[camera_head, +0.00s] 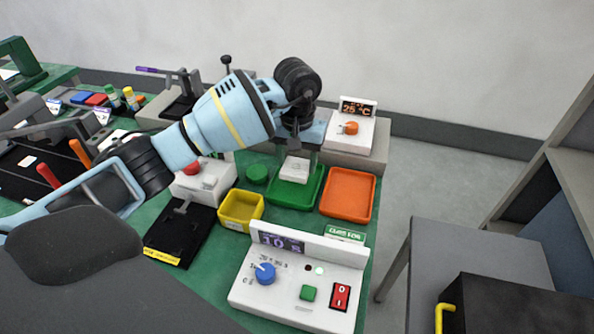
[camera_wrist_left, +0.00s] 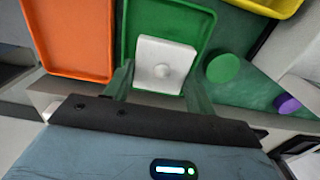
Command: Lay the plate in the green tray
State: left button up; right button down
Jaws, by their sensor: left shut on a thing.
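In the left wrist view the plate (camera_wrist_left: 160,66) is between the fingertips (camera_wrist_left: 159,88), over the near end of the green tray (camera_wrist_left: 205,28). In the head view the green tray (camera_head: 292,203) is directly below the plate. I cannot tell whether the plate touches the tray floor. My right gripper is not in view.
An orange tray (camera_head: 347,194) is right of the green tray. A yellow tray (camera_head: 241,211) and a round green piece (camera_head: 257,174) are to its left. A white control box (camera_head: 298,283) stands in front, and a white unit with an orange knob (camera_head: 350,128) stands behind.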

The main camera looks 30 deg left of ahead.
aim_at(297, 164)
pick_arm(q)
jog(key=shift+f, duration=1.85)
jog(key=shift+f, duration=0.15)
jog(key=o, duration=0.7)
notch_tip(297, 164, up, 12)
jog(key=shift+r, duration=0.15)
